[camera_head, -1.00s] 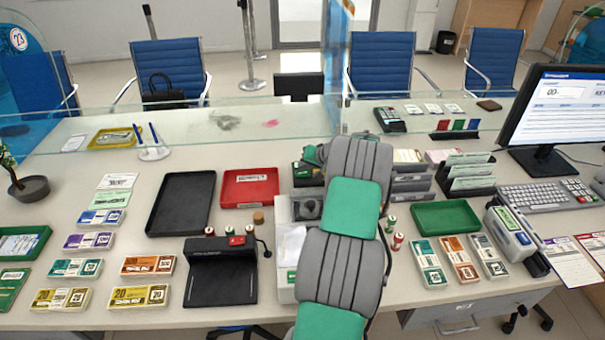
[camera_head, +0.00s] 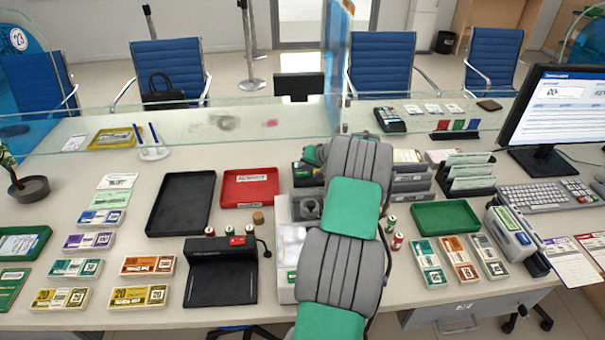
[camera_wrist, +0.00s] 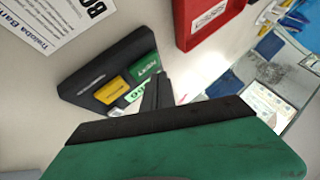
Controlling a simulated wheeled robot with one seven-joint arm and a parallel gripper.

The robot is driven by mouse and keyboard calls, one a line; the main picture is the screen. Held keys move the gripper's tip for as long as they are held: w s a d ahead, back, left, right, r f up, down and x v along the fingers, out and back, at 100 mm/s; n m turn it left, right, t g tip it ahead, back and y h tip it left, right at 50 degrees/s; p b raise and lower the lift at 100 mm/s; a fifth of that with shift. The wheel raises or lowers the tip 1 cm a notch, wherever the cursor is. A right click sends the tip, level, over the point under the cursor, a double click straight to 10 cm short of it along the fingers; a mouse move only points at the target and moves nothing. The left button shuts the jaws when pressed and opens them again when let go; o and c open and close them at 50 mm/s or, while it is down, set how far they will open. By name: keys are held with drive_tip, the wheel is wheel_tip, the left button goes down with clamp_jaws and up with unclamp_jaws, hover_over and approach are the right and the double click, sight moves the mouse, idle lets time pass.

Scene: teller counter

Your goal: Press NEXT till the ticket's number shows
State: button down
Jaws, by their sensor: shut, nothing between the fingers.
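A dark console (camera_wrist: 88,75) with a green NEXT button (camera_wrist: 146,66) and a yellow button (camera_wrist: 112,90) shows in the wrist view. In the head view my arm hides the gripper, and the console (camera_head: 302,172) is partly covered. No number display is readable.
A red tray (camera_wrist: 184,30) lies beside the console in the wrist view, with a printed sheet (camera_wrist: 45,25) on the other side. In the head view a black tray (camera_head: 181,204), a dark reader (camera_head: 221,280) and card racks (camera_head: 466,178) crowd the counter.

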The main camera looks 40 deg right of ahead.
sight(304, 175)
drive_tip(key=shift+f+b, duration=0.45)
drive_tip(key=shift+b, duration=0.05)
drive_tip(key=shift+f+b, duration=0.35)
idle(0.8)
drive_tip(key=shift+r+p, duration=0.3)
drive_tip(key=shift+r, duration=0.5)
drive_tip(key=shift+r+p, duration=1.25)
drive_tip(key=shift+r, duration=1.3)
